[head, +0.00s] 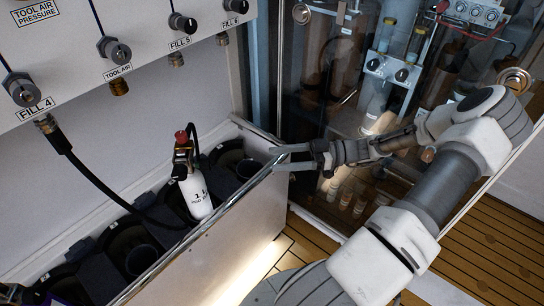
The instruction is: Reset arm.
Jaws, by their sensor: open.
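My arm reaches up from the bottom of the head view and bends at the upper right. My gripper (283,158) points left, with its two fingers apart and nothing between them. It is at the top rail of the bin rack (219,234), near its far end; I cannot tell whether it touches the rail. A white bottle (195,194) with a red-topped valve stands in the rack, left of my gripper and apart from it.
A fill panel (60,50) with labelled knobs and ports hangs at the upper left. A black hose (92,177) runs from the FILL 4 port down into the rack. A glass-fronted cabinet (320,75) stands behind my gripper. Wooden floor (480,235) shows at the right.

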